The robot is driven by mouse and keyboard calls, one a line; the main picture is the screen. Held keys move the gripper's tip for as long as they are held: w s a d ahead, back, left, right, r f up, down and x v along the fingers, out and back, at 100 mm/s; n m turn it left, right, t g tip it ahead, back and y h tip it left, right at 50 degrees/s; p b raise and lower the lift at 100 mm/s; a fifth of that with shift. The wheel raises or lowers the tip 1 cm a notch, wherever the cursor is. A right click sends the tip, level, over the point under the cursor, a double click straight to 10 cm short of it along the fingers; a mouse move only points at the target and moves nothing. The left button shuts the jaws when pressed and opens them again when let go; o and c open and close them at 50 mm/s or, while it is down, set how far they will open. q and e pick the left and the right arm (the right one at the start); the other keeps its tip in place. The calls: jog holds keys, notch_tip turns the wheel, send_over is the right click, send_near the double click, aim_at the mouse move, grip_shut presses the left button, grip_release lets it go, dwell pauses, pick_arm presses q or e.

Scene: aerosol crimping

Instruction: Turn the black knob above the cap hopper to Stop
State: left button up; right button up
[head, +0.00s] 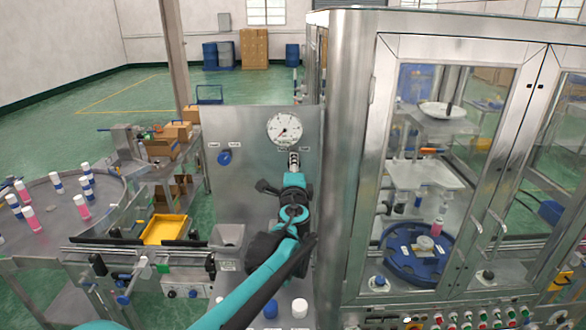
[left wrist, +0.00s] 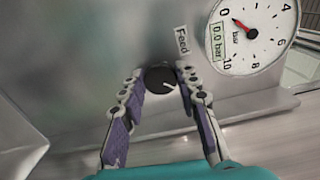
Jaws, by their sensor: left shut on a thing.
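The black knob (left wrist: 159,78) sits on the grey metal panel (head: 240,125), below the round pressure gauge (head: 285,129). Its white pointer line points to the lower right in the left wrist view, while the "Feed" label (left wrist: 182,41) lies to its upper right. My left gripper (left wrist: 159,76) is shut on the knob, with one finger on each side. In the head view my left gripper (head: 294,160) reaches up to the panel just under the gauge and hides the knob. The Stop label cannot be made out. My right gripper is not in view.
A blue knob (head: 224,158) is on the same panel to the left. A grey bin (head: 228,236) stands lower left of my arm. The glass-doored machine (head: 345,180) is close on the right. A round table (head: 60,225) with bottles is at the left.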

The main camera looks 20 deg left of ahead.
pick_arm(q)
jog(key=shift+m, duration=0.3)
dwell(0.4)
jog(key=o, duration=1.2)
jog(key=shift+d, duration=0.1)
jog(key=shift+s, duration=0.1)
jog(key=v, duration=1.2)
